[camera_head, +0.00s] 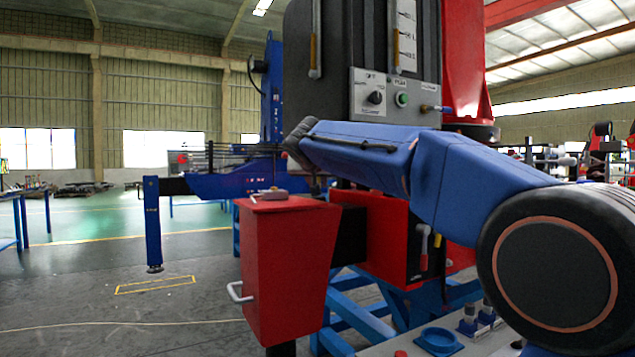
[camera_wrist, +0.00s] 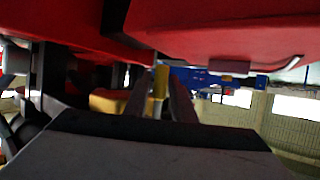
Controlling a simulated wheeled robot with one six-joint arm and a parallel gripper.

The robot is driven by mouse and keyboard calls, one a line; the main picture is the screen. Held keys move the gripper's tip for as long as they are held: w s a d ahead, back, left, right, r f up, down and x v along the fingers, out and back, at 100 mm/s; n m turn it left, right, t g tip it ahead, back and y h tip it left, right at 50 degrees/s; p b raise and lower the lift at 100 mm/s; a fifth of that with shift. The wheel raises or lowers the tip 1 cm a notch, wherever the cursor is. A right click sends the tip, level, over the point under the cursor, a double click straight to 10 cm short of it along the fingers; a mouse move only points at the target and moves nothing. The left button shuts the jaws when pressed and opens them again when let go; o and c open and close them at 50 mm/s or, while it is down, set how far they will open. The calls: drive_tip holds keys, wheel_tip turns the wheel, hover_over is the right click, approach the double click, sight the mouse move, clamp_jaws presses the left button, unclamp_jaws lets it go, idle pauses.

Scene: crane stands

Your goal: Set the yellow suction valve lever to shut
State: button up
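A yellow upright piece (camera_wrist: 160,80), which looks like the suction valve lever, stands between the fingertips of my gripper (camera_wrist: 160,92) in the wrist view. The two grey fingers lie close on either side of it. I cannot tell whether they press on it or leave a small gap. My gripper and that yellow piece are hidden there, so the lever's setting cannot be read.
Red surfaces (camera_wrist: 225,30) hang close above my gripper in the wrist view. A control panel (camera_head: 395,95) stands behind my arm. Floor at left is open.

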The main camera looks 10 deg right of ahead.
clamp_jaws()
drive_tip(key=shift+w+a+r+m+t, duration=0.15)
drive_tip(key=shift+w+m+t, duration=0.35)
drive_tip(key=shift+t, duration=0.45)
drive_tip(key=shift+w+a+r+m+t, duration=0.1)
drive_tip(key=shift+w+m+t, duration=0.35)
drive_tip(key=shift+t, duration=0.5)
unclamp_jaws()
